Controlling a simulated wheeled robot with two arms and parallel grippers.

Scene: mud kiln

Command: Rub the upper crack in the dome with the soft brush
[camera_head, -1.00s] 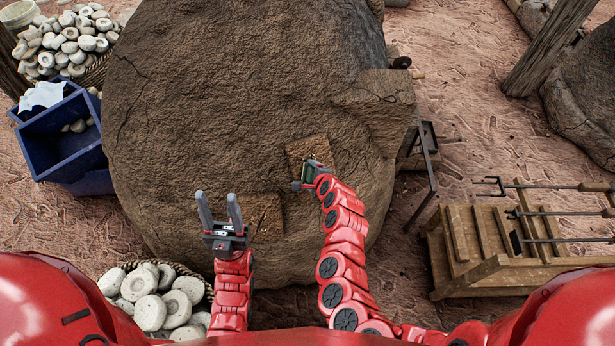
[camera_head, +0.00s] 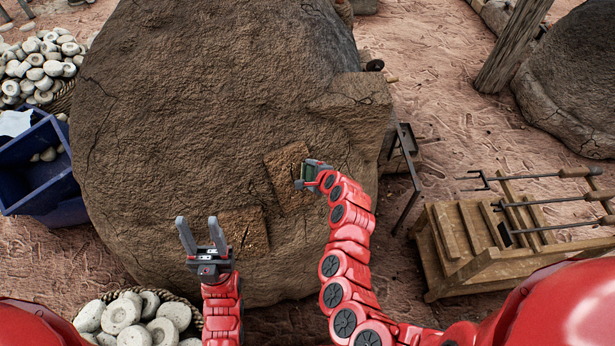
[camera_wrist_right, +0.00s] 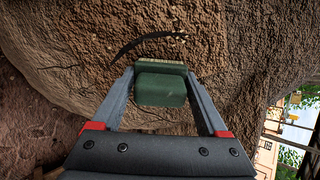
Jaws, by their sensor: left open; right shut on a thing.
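The brown mud dome (camera_head: 200,90) fills the middle of the head view. Two rougher, lighter patches show on it: an upper patch (camera_head: 284,165) and a lower patch (camera_head: 240,228), each with a thin dark line. My right gripper (camera_head: 303,175) is shut on a green brush (camera_wrist_right: 160,88), at the right side of the upper patch. In the right wrist view its pale bristles face the dome. A dark curved crack (camera_wrist_right: 148,43) lies just beyond the bristles; I cannot tell if they touch the surface. My left gripper (camera_head: 201,235) is open and empty, in front of the dome left of the lower patch.
A blue crate (camera_head: 40,175) and heaps of pale round pieces (camera_head: 45,62) stand at the left. More pieces (camera_head: 125,315) lie in a basket at the bottom left. A wooden rack (camera_head: 465,235) with long-handled tools stands at the right. A dark metal frame (camera_head: 405,165) stands beside the dome.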

